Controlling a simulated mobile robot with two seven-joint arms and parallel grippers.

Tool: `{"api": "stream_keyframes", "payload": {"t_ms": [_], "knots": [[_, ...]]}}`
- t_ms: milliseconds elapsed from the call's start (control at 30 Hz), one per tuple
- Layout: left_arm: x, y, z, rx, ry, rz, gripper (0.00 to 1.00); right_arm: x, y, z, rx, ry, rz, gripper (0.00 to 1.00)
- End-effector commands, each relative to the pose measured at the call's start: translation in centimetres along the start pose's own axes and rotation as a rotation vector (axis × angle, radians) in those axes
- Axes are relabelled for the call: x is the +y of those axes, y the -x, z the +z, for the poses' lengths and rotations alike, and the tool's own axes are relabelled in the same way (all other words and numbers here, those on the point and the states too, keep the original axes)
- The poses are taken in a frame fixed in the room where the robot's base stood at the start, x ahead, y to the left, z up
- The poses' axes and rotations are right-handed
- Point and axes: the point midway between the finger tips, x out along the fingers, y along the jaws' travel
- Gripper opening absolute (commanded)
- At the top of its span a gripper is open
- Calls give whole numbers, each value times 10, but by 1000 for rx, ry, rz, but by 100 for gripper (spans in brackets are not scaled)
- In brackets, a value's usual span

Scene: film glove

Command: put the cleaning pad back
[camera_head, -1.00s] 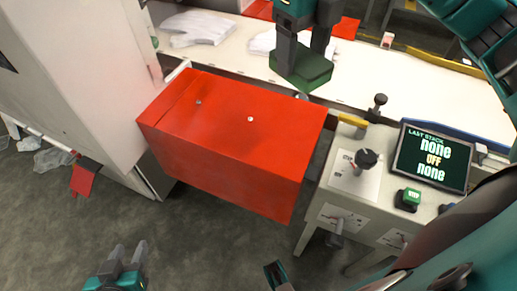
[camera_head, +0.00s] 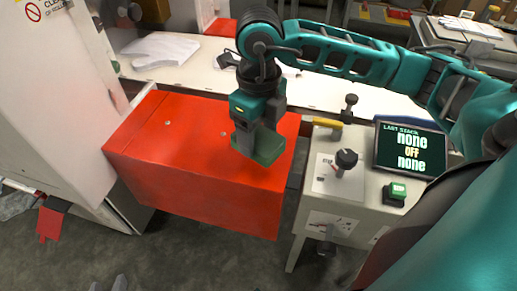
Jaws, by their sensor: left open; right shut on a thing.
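The green cleaning pad (camera_head: 264,150) is a small block held below my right gripper (camera_head: 257,125), whose fingers are shut on it. In the picture the pad overlaps the right part of the top of the red box (camera_head: 185,150). I cannot tell whether it touches the box. My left gripper (camera_head: 108,285) shows only as grey fingertips at the bottom left edge. They are apart and empty, over the floor.
A white table (camera_head: 190,75) with white gloves (camera_head: 160,46) lies behind the box. A control console (camera_head: 340,205) with a knob, a green button and a screen (camera_head: 410,150) stands at right. A white cabinet (camera_head: 50,90) stands at left.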

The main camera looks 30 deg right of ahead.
Motion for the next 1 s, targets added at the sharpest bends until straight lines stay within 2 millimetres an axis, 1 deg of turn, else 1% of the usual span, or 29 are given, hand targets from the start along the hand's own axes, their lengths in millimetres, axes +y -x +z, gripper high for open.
{"api": "stream_keyframes", "payload": {"t_ms": [167,300,400,633,767,800,1000], "knots": [[0,-2,3,0,-1,0,43,0,-14,0,2,0,1,43],[-1,-4,8,-4,-3,0,43,0,-36,-1,4,-1,1,43],[-1,-4,12,-9,-5,0,43,0,-46,-1,3,1,1,43],[-2,-3,15,-15,-7,0,43,0,-46,0,0,1,0,43],[-2,-5,19,-15,-6,0,43,0,-51,0,0,1,0,43],[-2,-5,18,-16,-6,0,43,0,-50,0,0,1,0,69],[-2,-4,18,-16,-6,-1,43,0,-49,0,0,1,0,88]]}}
